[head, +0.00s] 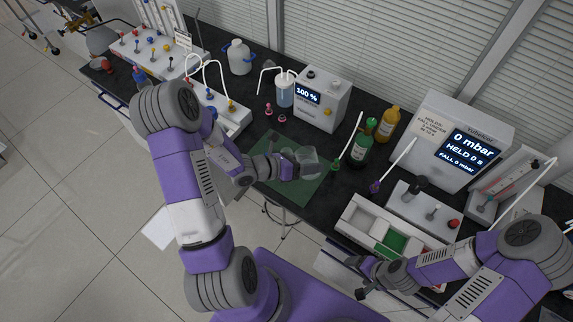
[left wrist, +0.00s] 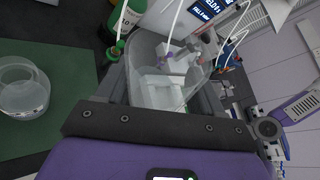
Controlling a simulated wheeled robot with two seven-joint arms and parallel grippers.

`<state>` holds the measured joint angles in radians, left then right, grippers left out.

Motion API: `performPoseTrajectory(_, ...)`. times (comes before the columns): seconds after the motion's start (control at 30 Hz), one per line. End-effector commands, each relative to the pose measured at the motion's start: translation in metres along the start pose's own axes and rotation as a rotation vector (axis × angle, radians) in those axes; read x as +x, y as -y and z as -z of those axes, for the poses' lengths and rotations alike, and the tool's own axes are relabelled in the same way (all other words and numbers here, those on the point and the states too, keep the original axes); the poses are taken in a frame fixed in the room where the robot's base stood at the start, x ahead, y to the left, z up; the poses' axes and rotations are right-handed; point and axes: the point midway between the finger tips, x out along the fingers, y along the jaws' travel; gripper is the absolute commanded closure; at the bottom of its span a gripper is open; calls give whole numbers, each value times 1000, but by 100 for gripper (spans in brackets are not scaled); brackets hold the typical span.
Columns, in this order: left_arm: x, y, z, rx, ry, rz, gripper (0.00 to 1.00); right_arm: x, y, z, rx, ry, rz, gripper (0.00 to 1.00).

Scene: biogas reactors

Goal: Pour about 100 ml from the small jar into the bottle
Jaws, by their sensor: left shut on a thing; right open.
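My left gripper (head: 298,164) is shut on a clear, see-through jar (left wrist: 165,72), held tilted above the green mat (head: 312,190). The jar also shows faintly in the head view (head: 308,157). I cannot make out liquid in it. A second clear round container (left wrist: 22,88) stands on the mat in the left wrist view; I cannot pick it out in the head view. A green bottle (head: 361,147) with a white label stands right of the mat, apart from the jar; it also shows in the left wrist view (left wrist: 129,18). My right gripper (head: 368,278) is open and empty near the front edge.
An orange bottle (head: 387,125) stands behind the green bottle. A box reading 100 % (head: 322,100) is behind the mat. A pressure unit (head: 458,140) reads 0 mbar. A white divided tray (head: 358,215) lies at the front right. Thin white tubes rise near the green bottle.

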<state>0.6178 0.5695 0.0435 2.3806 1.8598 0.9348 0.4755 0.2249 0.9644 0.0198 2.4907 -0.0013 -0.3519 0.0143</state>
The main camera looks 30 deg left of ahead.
Motion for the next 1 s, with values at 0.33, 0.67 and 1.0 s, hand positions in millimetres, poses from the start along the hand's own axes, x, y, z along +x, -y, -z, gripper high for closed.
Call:
performPoseTrajectory(0.33,0,0,-1,139,2,-56,75,18,-7,1,0,0,0,17)
performPoseTrajectory(0.67,0,1,-1,247,2,-100,75,34,-13,2,0,0,0,17)
performPoseTrajectory(1.0,-1,1,-2,346,2,-142,75,50,-19,2,0,0,0,17)
